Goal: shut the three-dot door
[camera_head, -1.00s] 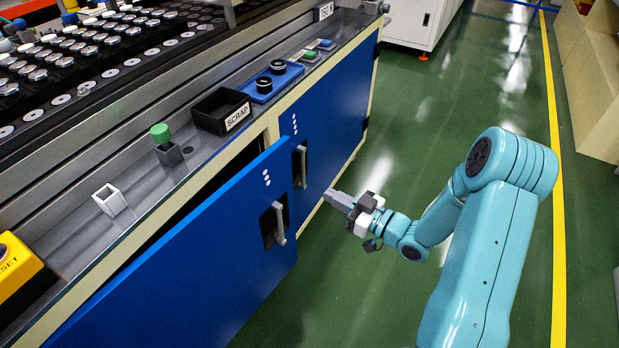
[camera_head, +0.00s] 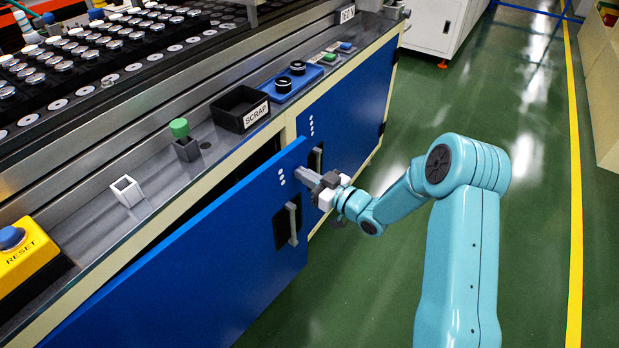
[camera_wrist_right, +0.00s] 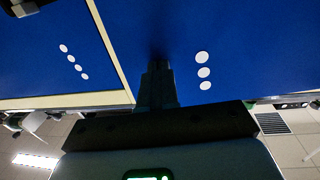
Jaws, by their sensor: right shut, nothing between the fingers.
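The three-dot door (camera_head: 205,262) is the nearer blue door in the head view and stands ajar, with a dark gap along its top. Its three white dots and grey handle (camera_head: 293,224) are near its free edge. My right gripper (camera_head: 302,173) is shut and empty, its tips in front of the door's upper free corner, close to the dots. In the right wrist view the tips (camera_wrist_right: 158,88) are next to the three-dot door (camera_wrist_right: 240,45); I cannot tell whether they touch it. My left gripper is out of view.
The four-dot door (camera_head: 355,105) beyond looks shut. On the cabinet ledge are a black SCRAP bin (camera_head: 240,107), a blue tray with black knobs (camera_head: 284,88), a green-topped post (camera_head: 180,130) and a yellow RESET box (camera_head: 28,258). The green floor (camera_head: 400,270) is clear.

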